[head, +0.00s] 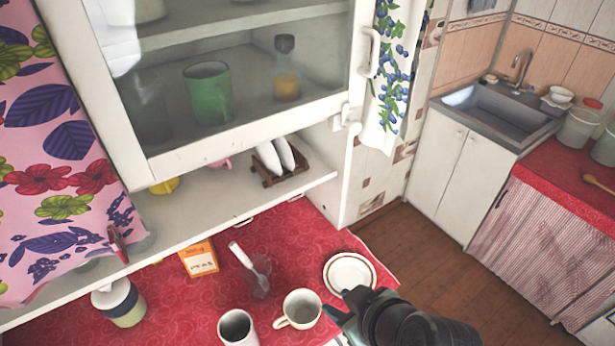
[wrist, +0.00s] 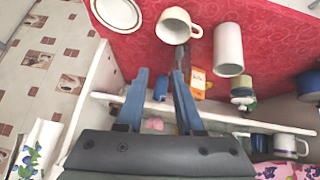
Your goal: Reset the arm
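My gripper (head: 338,308) hangs over the front right part of the red counter in the head view, close to the white mug and the saucer. In the wrist view my gripper (wrist: 161,80) shows two blue fingers standing apart, with nothing held between them. A white mug (head: 301,308) stands just left of the fingers in the head view; it also shows above them in the wrist view (wrist: 175,22). My arm hides part of the counter's front edge.
A saucer (head: 349,273), a white cup (head: 236,328), an orange box (head: 199,258) and a lidded jar (head: 119,303) stand on the red cloth (head: 300,225). A glass-door cabinet (head: 245,150) overhangs the back. Open floor (head: 420,250) lies right, before the sink (head: 500,115).

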